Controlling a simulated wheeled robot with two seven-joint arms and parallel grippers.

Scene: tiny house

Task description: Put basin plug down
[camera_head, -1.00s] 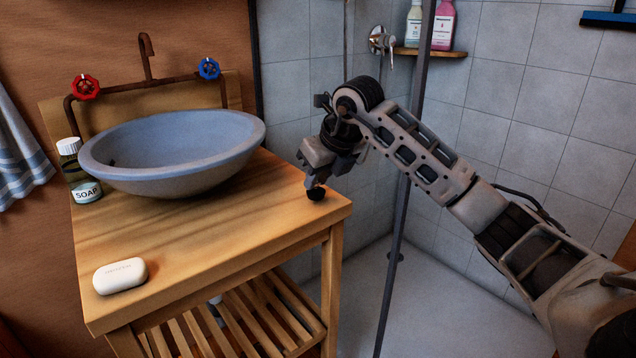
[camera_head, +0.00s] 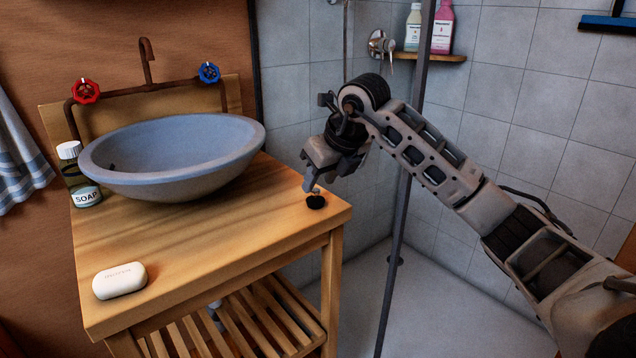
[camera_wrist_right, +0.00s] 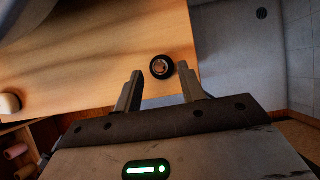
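The basin plug (camera_head: 316,203), a small black round piece with a metallic top, rests on the wooden counter (camera_head: 215,235) near its right front corner. It also shows in the right wrist view (camera_wrist_right: 161,68), just at and beyond my fingertips. My right gripper (camera_head: 315,186) is directly over the plug, pointing down. In the right wrist view its two fingers (camera_wrist_right: 160,80) are apart, with a gap on each side of the plug. My left gripper is in neither view.
A blue-grey basin (camera_head: 170,155) stands at the back of the counter. A soap bottle (camera_head: 80,175) is to its left, and a white soap bar (camera_head: 119,281) lies near the front left. A dark vertical shower post (camera_head: 402,200) stands behind my right arm. The counter's middle is clear.

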